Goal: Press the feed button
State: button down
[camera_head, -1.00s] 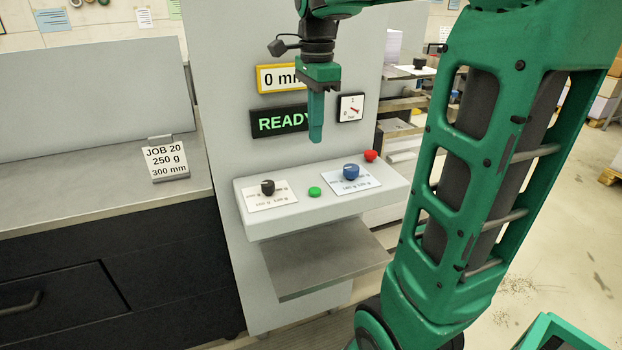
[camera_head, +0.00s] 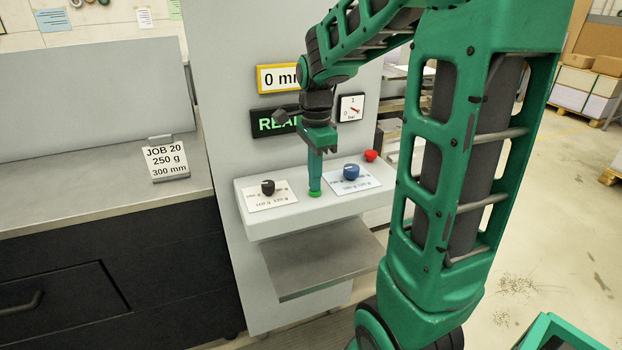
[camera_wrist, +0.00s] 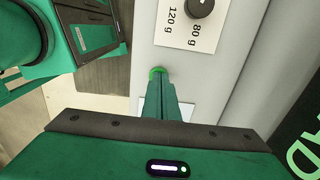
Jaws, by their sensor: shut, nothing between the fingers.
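The green feed button (camera_head: 314,194) sits on the light grey control ledge (camera_head: 280,226), between the black knob and the blue knob. My gripper (camera_head: 315,188) is shut and empty, pointing straight down with its fingertips at the button. In the head view the tips appear to touch the button's top and cover part of it. In the wrist view the green button (camera_wrist: 158,70) peeks out just past the closed fingertips (camera_wrist: 162,80). How far the button is pressed in cannot be told.
A black knob (camera_head: 267,187) stands left of the button, and a blue knob (camera_head: 351,171) and red button (camera_head: 371,155) stand right. A yellow-framed display (camera_head: 278,78) reads "0 m", partly hidden. A job card (camera_head: 166,161) stands on the left counter.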

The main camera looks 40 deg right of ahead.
jog(key=shift+s+f, duration=0.15)
jog(key=shift+f, duration=0.4)
jog(key=shift+s+f, duration=0.15)
jog(key=shift+f, duration=0.35)
jog(key=shift+w, duration=0.1)
jog(key=shift+w+r, duration=0.15)
jog(key=shift+r, duration=0.1)
notch_tip(320, 180, up, 14)
jog(key=shift+w+r, duration=0.15)
jog(key=shift+r, duration=0.05)
